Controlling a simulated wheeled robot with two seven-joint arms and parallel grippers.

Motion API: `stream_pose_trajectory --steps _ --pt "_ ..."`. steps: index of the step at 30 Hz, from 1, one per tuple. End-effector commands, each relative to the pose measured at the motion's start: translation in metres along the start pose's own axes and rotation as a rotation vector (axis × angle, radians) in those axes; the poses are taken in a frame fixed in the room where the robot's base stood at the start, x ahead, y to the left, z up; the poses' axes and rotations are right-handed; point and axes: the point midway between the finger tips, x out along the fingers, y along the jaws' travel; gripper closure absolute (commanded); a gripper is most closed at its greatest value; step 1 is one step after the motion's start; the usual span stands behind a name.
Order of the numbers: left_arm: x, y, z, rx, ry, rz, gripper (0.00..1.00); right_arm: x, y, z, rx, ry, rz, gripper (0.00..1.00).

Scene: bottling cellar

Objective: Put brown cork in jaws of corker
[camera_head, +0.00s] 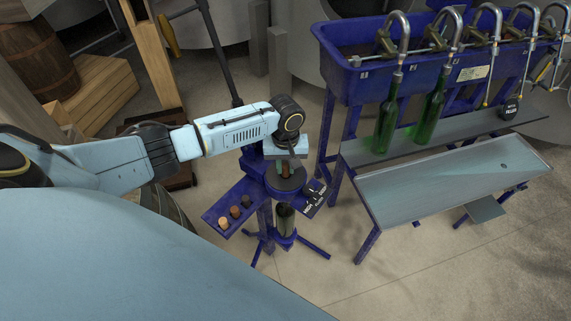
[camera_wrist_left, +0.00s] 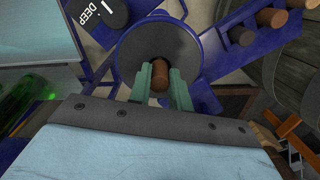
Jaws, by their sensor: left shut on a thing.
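My left gripper (camera_head: 286,167) is over the blue corker (camera_head: 265,213), its fingers pointing down at the corker's round dark top. In the left wrist view its greenish fingers (camera_wrist_left: 161,85) are shut on a brown cork (camera_wrist_left: 160,77). The cork lies over the round dark plate (camera_wrist_left: 158,52) of the corker; I cannot tell whether it touches the jaws, which are hidden behind it. A bottle (camera_head: 285,220) stands low in the corker frame. My right gripper is in neither view.
A blue side tray (camera_head: 213,214) on the corker holds several corks, light and dark. A filler with a blue trough (camera_head: 345,75) stands at right, with green bottles (camera_head: 386,122) under its spouts. A wooden crate (camera_head: 92,100) and barrel are at upper left.

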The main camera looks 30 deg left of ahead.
Motion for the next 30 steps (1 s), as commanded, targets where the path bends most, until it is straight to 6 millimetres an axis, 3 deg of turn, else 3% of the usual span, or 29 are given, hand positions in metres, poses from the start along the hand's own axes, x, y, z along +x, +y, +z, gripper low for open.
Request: stream_pose_trajectory --steps 23,24,30 --pt "0.0110 0.0000 0.0002 0.000 0.000 0.000 1.00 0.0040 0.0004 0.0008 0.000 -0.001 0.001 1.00" --pt "0.0110 0.0000 0.0002 0.000 0.000 0.000 0.76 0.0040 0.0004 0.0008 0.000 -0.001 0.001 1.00" --pt "0.0110 0.0000 0.0003 0.000 0.000 0.000 0.55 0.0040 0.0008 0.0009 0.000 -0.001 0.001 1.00"
